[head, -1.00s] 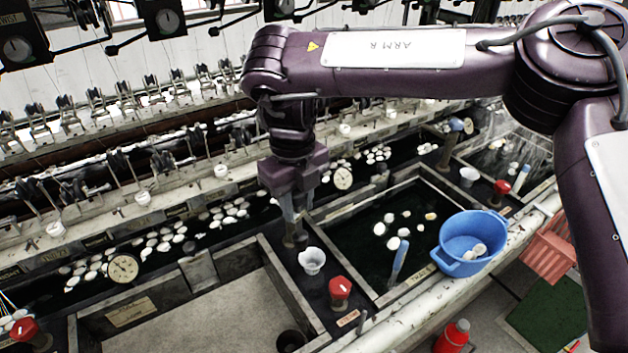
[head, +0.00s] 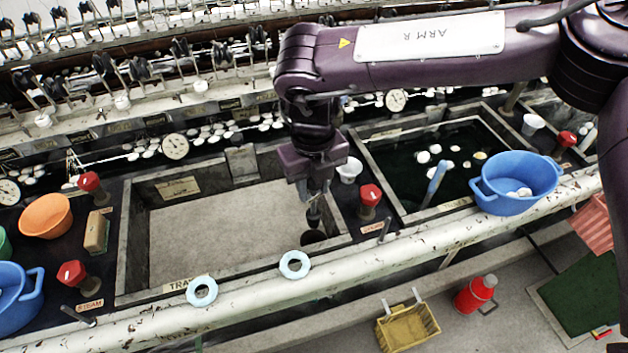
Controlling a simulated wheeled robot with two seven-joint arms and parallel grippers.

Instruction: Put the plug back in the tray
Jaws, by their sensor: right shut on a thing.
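The tray (head: 215,232) is the empty grey basin in the middle of the head view, with a label starting "TRA" on its front edge. My right gripper (head: 314,192) points down over the tray's right end. It is shut on a dark plug (head: 314,216), partly hidden by the fingers. A dark round drain hole (head: 313,238) shows in the tray's right front corner, just below the plug. I cannot tell whether the plug touches it. My left gripper is out of view.
A red knob (head: 370,195) and a white cup (head: 349,170) stand just right of the tray. A blue basin (head: 515,203) sits further right by a dark water basin. Two pale rings (head: 294,264) lie on the front rail. An orange bowl (head: 45,216) is at left.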

